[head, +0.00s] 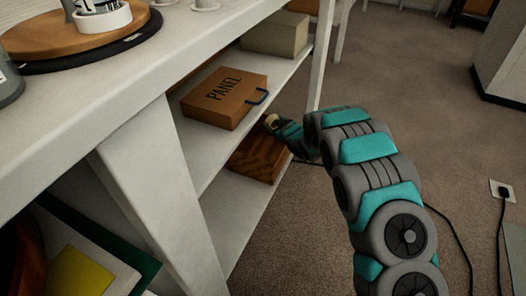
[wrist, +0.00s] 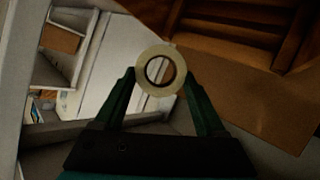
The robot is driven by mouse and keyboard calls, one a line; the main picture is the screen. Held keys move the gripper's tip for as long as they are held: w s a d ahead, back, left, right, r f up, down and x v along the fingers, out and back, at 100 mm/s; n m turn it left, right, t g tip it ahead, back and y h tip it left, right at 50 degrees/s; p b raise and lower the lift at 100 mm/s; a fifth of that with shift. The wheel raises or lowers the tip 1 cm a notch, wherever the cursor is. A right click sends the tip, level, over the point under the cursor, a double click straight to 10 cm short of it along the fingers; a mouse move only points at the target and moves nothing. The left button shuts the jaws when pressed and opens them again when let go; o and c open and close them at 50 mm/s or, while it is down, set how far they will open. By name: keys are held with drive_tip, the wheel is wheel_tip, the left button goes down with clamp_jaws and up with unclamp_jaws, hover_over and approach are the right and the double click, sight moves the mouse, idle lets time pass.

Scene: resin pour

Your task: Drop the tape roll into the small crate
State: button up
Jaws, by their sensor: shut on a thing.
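The tape roll (wrist: 160,91) is a cream ring with a brown core. My gripper (wrist: 160,75) is shut on it, with a dark green finger on either side. In the head view the roll (head: 271,121) shows as a small pale spot at the tip of my gripper (head: 277,124). A dark reddish-brown wooden crate (head: 254,158) stands on the lower shelf, just below and left of my gripper. Its inside is hidden in the head view. In the wrist view a slatted brown wooden thing (wrist: 243,20), likely the crate, fills the upper right, apart from the roll.
A brown box marked PANEL (head: 222,99) with a blue handle sits on the middle shelf (head: 206,160), close to my gripper. A beige box (head: 274,34) stands behind it. The worktop (head: 120,80) overhangs the shelves. Carpet (head: 415,110) is open to the right; a black cable crosses it.

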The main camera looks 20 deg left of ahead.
drive_tip(key=a, duration=0.2)
drive_tip(key=shift+w+a+f+y, duration=0.2)
drive_tip(key=shift+a+f+y, duration=0.1)
drive_tip(key=shift+f, duration=0.1)
wheel_tip(320, 180, down, 6)
drive_tip(key=b, duration=0.4)
drive_tip(key=shift+r, duration=0.1)
drive_tip(key=o, duration=1.3)
drive_tip(key=shift+s, duration=0.1)
drive_tip(key=shift+p+v, duration=0.35)
drive_tip(key=shift+v, duration=3.45)
drive_tip(key=shift+d+r+g, duration=0.15)
drive_tip(key=shift+g, duration=0.15)
